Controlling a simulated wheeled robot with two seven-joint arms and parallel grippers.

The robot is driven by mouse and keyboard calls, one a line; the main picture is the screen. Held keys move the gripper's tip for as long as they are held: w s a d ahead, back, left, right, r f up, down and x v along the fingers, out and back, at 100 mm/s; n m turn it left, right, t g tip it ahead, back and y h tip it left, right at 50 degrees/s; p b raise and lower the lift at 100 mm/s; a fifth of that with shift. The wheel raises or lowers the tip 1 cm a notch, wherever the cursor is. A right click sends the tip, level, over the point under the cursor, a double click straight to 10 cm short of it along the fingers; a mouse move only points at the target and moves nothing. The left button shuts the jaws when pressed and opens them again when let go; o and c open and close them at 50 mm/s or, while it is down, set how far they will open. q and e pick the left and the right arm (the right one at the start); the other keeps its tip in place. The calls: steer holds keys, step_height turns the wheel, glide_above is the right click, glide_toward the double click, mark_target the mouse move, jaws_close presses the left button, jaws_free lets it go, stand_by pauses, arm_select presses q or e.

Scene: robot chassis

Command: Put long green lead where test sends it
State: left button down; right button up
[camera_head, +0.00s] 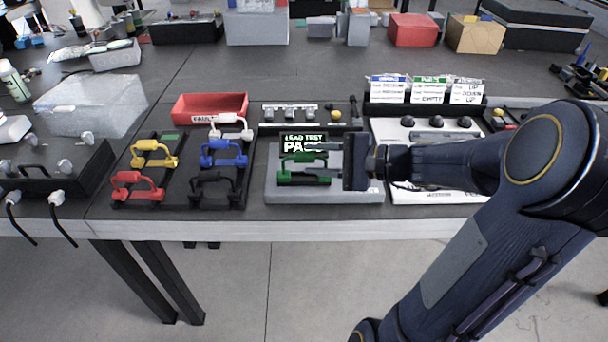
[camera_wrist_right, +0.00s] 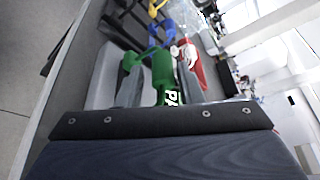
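A green lead (camera_head: 302,172) with a raised handle lies on the grey tester (camera_head: 340,190). My right gripper (camera_head: 318,160) comes in from the right at the lead. Its two fingers look apart, with green between them. The lead (camera_wrist_right: 126,62) also shows in the right wrist view, just beyond the fingers. I cannot tell whether they touch it. Three labelled cards, blue (camera_head: 388,89), green (camera_head: 429,90) and white (camera_head: 467,92), stand at the back. My left gripper is not in view.
Yellow (camera_head: 154,153), red (camera_head: 137,187), blue (camera_head: 224,153) and black (camera_head: 213,187) leads sit on dark racks left of the tester. A white lead (camera_head: 231,127) lies by a red tray (camera_head: 209,105). A white panel (camera_head: 392,132) with black knobs lies under my right arm.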

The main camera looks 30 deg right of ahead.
steer(key=x, duration=0.5)
steer(key=shift+w+a, duration=0.15)
steer(key=shift+w, duration=0.25)
jaws_close()
